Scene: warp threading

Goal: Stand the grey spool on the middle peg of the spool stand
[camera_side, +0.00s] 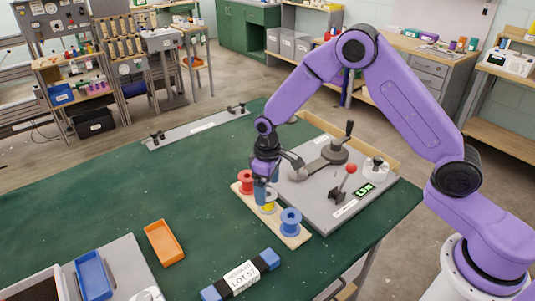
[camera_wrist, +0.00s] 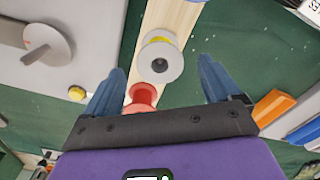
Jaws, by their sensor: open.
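The spool stand (camera_side: 300,238) is a pale wooden board, also seen in the wrist view (camera_wrist: 176,18). The grey spool (camera_wrist: 160,64), with a yellow band under its top flange, stands upright at the middle of the stand; the side view (camera_side: 268,208) shows it between the other two spools. A red spool (camera_side: 245,181) is at the left end and a blue spool (camera_side: 291,221) at the right end. My gripper (camera_side: 266,196) is over the middle. In the wrist view its open fingers (camera_wrist: 161,68) are either side of the grey spool, with visible gaps. The middle peg is mostly hidden.
A grey plate with a lever, a red-knobbed handle (camera_side: 350,169) and a display lies just behind the stand. An orange tray (camera_side: 164,243) and a labelled blue-ended bar (camera_side: 241,277) lie in front.

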